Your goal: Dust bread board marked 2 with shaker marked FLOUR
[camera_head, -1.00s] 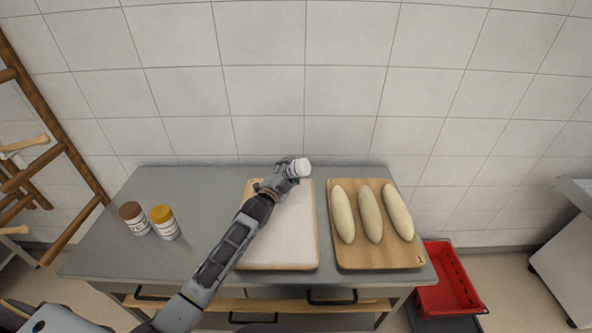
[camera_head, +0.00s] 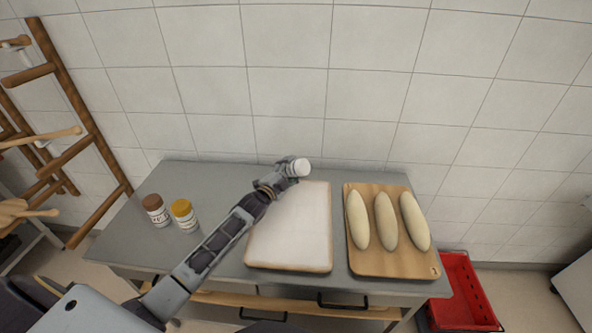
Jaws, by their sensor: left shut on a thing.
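My left gripper (camera_head: 283,173) is shut on a white-topped shaker (camera_head: 300,168). It holds the shaker tilted over the far edge of a board whose top is covered in white (camera_head: 290,235); a wooden rim shows along its near edge. The shaker's label is not readable. To the right lies a wooden board with three pale loaves (camera_head: 359,264), with a small dark mark at its near right corner, too small to read here. The white board's mark is hidden or cannot be made out. My right gripper is not in view.
A brown-lidded shaker (camera_head: 156,211) and a yellow-lidded shaker (camera_head: 184,216) stand at the left of the grey table (camera_head: 215,185). A red crate (camera_head: 462,290) is on the right below the table. A wooden rack (camera_head: 75,110) stands at the left.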

